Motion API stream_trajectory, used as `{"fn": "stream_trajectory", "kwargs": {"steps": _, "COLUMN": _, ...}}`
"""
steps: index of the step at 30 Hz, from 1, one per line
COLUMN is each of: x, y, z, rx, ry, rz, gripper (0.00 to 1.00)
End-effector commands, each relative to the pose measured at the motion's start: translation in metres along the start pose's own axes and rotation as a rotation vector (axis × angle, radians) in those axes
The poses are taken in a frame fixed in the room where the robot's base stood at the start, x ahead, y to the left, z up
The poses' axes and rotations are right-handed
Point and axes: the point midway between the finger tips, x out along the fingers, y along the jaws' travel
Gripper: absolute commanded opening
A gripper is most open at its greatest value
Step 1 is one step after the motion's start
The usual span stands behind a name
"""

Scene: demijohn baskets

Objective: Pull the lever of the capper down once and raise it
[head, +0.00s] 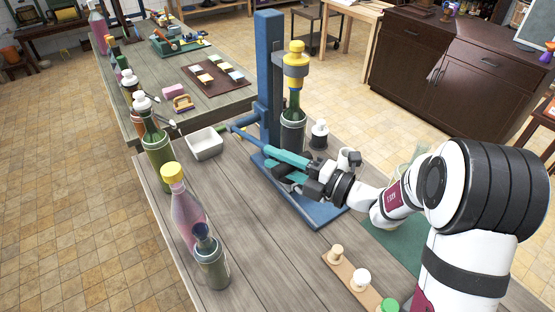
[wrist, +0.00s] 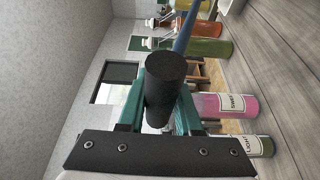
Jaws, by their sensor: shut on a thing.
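The capper has a tall blue column (head: 269,70) on a blue base plate (head: 318,213) at the bench's middle, with a yellow head (head: 296,66). A green bottle (head: 294,106) stands upright under the head in a dark sleeve (head: 292,135). My gripper (head: 285,163), with teal fingers, is low beside the column, above the base plate. In the wrist view, the fingers are closed around the lever's black grip (wrist: 165,88), and a blue rod (wrist: 187,32) runs on beyond it. In the head view my fingers largely hide the grip. The lever's exact angle is hard to tell.
A white tray (head: 205,144) sits left of the capper. A pink bottle with a yellow cap (head: 184,205) and a sleeved bottle (head: 211,262) stand at the left front edge. A wooden strip with stoppers (head: 345,271) lies at the front right. Bare bench separates these.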

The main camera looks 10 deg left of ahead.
Motion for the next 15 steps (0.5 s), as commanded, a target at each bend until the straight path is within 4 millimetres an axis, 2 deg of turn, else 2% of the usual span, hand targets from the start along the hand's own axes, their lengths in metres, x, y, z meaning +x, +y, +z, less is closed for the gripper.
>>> {"fn": "stream_trajectory", "kwargs": {"steps": 5, "x": 0.005, "y": 0.018, "z": 0.002, "rx": 0.017, "ry": -0.001, "rz": -0.052, "gripper": 0.0}}
{"fn": "stream_trajectory", "kwargs": {"steps": 12, "x": 0.024, "y": 0.06, "z": 0.01, "rx": 0.072, "ry": -0.001, "rz": -0.204, "gripper": 0.0}}
{"fn": "stream_trajectory", "kwargs": {"steps": 15, "x": 0.034, "y": 0.076, "z": 0.014, "rx": 0.081, "ry": -0.001, "rz": -0.209, "gripper": 0.0}}
